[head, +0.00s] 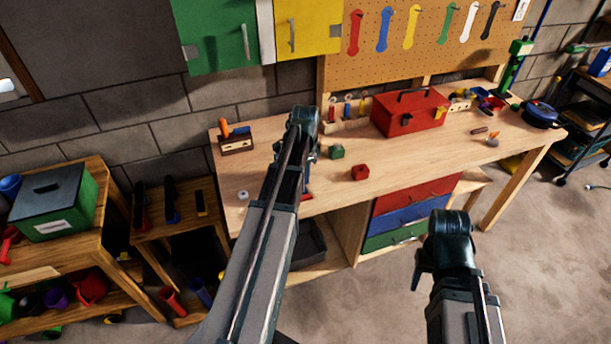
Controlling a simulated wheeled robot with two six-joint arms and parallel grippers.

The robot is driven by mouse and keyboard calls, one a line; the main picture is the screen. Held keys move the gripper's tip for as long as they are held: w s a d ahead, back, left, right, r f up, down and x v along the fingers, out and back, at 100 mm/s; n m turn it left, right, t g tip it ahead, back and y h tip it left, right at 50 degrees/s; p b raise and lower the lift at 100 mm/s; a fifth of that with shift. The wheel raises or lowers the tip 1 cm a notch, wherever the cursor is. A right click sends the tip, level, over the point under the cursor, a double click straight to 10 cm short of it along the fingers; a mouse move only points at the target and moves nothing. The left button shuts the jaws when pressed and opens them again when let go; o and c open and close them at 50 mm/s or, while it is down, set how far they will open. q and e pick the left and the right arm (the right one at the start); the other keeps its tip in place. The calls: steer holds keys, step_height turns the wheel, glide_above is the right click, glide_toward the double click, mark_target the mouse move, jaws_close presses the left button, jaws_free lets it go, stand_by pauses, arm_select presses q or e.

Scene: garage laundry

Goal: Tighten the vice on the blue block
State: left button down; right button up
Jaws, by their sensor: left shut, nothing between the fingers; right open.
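My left arm reaches over the workbench (400,165) and covers part of its top. My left gripper (311,148) is at the far end of that arm, shut, its fingers mostly hidden. I cannot make out the vice or the blue block clearly. A small red piece (306,197) shows beside the arm at the bench's front edge; I cannot tell whether it belongs to the vice. My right gripper (420,280) is open and empty, in front of the bench and apart from it.
A green piece (336,152) and a red block (360,173) lie right of my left arm. A red toolbox (408,114) stands farther back. A wooden tool holder (236,145) and a pale nut (243,195) are at left. Drawers (415,195) are below.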

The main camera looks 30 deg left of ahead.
mark_target(305, 196)
arm_select(q)
step_height(305, 196, down, 7)
steer(key=b, duration=0.6)
steer(key=shift+w, duration=0.1)
